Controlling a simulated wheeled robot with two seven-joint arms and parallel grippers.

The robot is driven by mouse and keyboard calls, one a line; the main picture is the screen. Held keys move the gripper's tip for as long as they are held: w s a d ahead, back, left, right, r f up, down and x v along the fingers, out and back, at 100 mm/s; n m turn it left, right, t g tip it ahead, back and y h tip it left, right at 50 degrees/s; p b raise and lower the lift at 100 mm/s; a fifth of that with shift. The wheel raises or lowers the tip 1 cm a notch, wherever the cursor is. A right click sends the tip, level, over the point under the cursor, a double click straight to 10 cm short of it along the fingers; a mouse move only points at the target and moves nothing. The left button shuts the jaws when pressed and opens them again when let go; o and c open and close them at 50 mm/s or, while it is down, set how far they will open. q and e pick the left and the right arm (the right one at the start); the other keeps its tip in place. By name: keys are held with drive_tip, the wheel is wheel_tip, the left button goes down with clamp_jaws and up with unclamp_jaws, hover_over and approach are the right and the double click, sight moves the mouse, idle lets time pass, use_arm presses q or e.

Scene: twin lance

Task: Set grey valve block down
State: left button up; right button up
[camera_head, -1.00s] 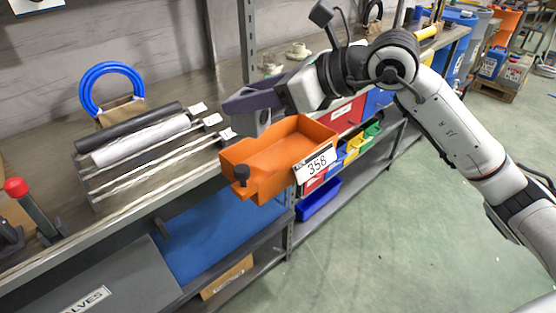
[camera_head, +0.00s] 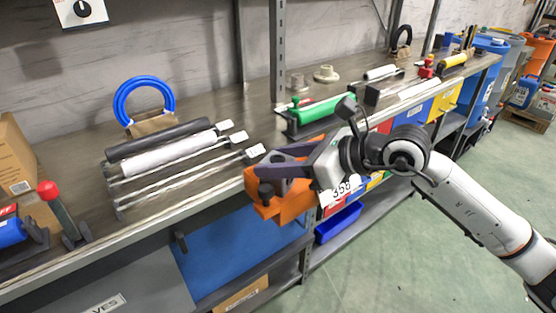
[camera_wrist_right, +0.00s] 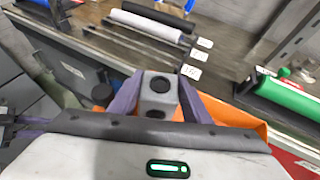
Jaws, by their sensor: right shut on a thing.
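My right gripper (camera_head: 264,166) comes in from the right, its purple fingers shut. In the right wrist view the fingers (camera_wrist_right: 158,100) clamp the grey valve block (camera_wrist_right: 158,90), which has dark round holes in its face. In the head view the block is largely hidden by the fingers. The gripper is over the orange bin (camera_head: 284,210) with the 358 label, at the front edge of the bench. Whether the block touches the bin cannot be told. My left gripper is out of view.
The bench (camera_head: 75,165) carries a rack with black and white rollers (camera_head: 170,157) left of the gripper. A green cylinder (camera_head: 326,108) lies behind the arm. A red-capped post (camera_head: 60,205) stands at left. Coloured bins hang along the bench front. Floor at right is clear.

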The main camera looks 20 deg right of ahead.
drive_tip(key=shift+f+b, duration=0.55)
drive_tip(key=o, duration=1.2)
